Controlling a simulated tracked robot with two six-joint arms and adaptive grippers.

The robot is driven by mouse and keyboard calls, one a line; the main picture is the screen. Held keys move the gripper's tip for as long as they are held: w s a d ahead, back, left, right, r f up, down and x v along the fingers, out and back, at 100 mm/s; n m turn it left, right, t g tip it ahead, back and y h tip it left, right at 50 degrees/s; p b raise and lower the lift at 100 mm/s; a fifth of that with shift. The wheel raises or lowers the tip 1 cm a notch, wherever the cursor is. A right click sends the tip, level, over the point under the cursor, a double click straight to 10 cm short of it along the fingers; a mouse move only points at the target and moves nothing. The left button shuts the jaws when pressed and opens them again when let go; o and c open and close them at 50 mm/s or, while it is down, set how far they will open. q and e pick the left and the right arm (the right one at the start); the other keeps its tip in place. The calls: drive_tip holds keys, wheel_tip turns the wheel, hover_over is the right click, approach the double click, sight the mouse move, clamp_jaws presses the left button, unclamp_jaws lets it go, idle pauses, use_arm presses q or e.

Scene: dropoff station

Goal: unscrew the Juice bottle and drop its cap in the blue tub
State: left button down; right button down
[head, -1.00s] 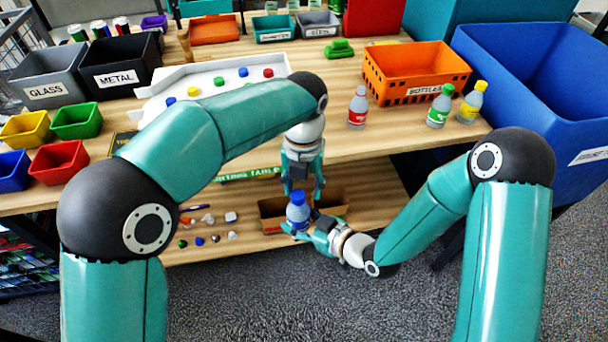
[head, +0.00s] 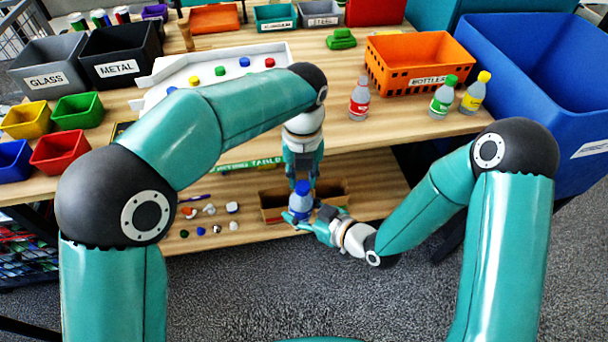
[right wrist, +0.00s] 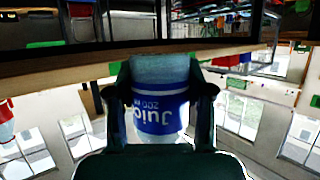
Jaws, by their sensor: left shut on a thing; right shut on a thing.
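The Juice bottle (head: 299,204) has a blue cap (head: 302,187) and a blue label. It stands upright in the air in front of the lower shelf. My right gripper (head: 298,219) is shut on its body from the right. In the right wrist view, the Juice bottle (right wrist: 160,112) sits between both fingers of the right gripper (right wrist: 160,95), its label upside down. My left gripper (head: 302,179) points down from above and is shut on the cap, its fingers partly hiding it. The small blue tub (head: 14,165) is at the table's left edge.
Red (head: 60,155), green (head: 78,112) and yellow tubs (head: 25,118) stand beside the blue one. Three other bottles stand by the orange BOTTLES crate (head: 415,85). A large blue bin (head: 540,85) is at the right. Loose small items lie on the lower shelf (head: 370,185).

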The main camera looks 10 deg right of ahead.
use_arm(q)
drive_tip(key=n, duration=0.6)
drive_tip(key=shift+n, duration=0.4)
drive_tip(key=n, duration=0.6)
drive_tip(key=shift+s+a, duration=0.2)
drive_tip(key=shift+a, duration=0.1)
drive_tip(key=n, duration=0.6)
drive_tip(key=shift+s+a+r+n, duration=0.1)
drive_tip(key=shift+s+a+n, duration=0.05)
drive_tip(key=shift+n, duration=0.15)
drive_tip(key=n, duration=0.6)
drive_tip(key=shift+s, duration=0.2)
drive_tip(key=n, duration=0.4)
drive_tip(key=shift+s+n+y, duration=0.1)
drive_tip(key=shift+n+y, duration=0.2)
drive_tip(key=n, duration=0.4)
drive_tip(key=shift+s, duration=0.1)
drive_tip(key=n, duration=0.7)
drive_tip(key=shift+d, duration=0.4)
drive_tip(key=n, duration=0.4)
drive_tip(key=shift+d+n, duration=0.15)
drive_tip(key=shift+n, duration=0.15)
drive_tip(key=n, duration=0.5)
drive_tip(key=shift+d+n, duration=0.2)
drive_tip(key=shift+n, duration=0.2)
drive_tip(key=shift+a, duration=0.1)
drive_tip(key=shift+r, duration=0.25)
